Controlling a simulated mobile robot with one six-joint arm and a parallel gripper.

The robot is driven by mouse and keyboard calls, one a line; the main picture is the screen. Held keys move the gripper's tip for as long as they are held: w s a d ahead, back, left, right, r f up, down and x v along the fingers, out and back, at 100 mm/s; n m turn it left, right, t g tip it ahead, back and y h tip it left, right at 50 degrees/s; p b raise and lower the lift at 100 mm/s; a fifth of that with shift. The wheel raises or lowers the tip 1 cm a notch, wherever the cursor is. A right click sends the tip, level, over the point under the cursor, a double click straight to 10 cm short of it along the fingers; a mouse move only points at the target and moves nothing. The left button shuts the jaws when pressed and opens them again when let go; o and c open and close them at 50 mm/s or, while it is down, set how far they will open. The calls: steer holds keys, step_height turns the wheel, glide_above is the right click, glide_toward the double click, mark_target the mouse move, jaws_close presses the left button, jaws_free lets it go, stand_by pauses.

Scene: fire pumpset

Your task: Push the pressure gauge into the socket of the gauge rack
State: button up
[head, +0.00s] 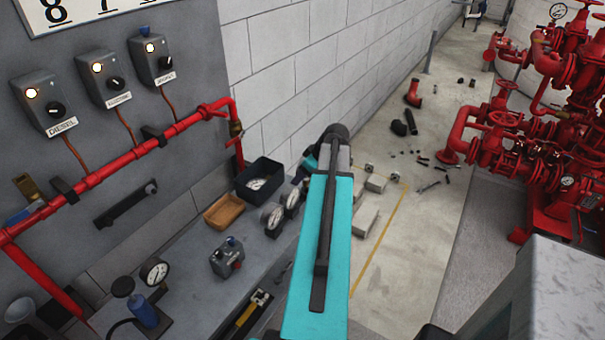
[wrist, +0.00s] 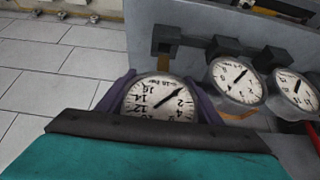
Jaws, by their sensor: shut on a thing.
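My gripper (wrist: 162,94) has purple fingers on both sides of a round white-faced pressure gauge (wrist: 160,100) and is shut on it. The lower part of its dial is hidden behind my wrist. A brass stem (wrist: 163,64) shows beyond the gauge, close to a dark socket block (wrist: 166,40) on the gauge rack. I cannot tell whether the stem is inside the socket. Two other gauges (wrist: 236,78) (wrist: 294,90) sit to the right, by neighbouring dark blocks. In the head view, two gauges (head: 272,219) (head: 292,203) stand left of my arm, which hides most of the gripper.
A black bin (head: 258,180) holding a gauge and a brown tray (head: 224,211) stand on the grey bench. A grey box (head: 227,258) and a gauge on a blue pump (head: 146,300) are nearer. Red pipework (head: 555,130) stands at the right. Loose parts lie on the floor.

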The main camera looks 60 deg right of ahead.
steer(key=shift+f+b, duration=1.45)
steer(key=shift+f, duration=0.75)
steer(key=o, duration=1.3)
steer(key=shift+f, duration=0.1)
steer(key=shift+b+v, duration=1.2)
steer(key=shift+v, duration=5.75)
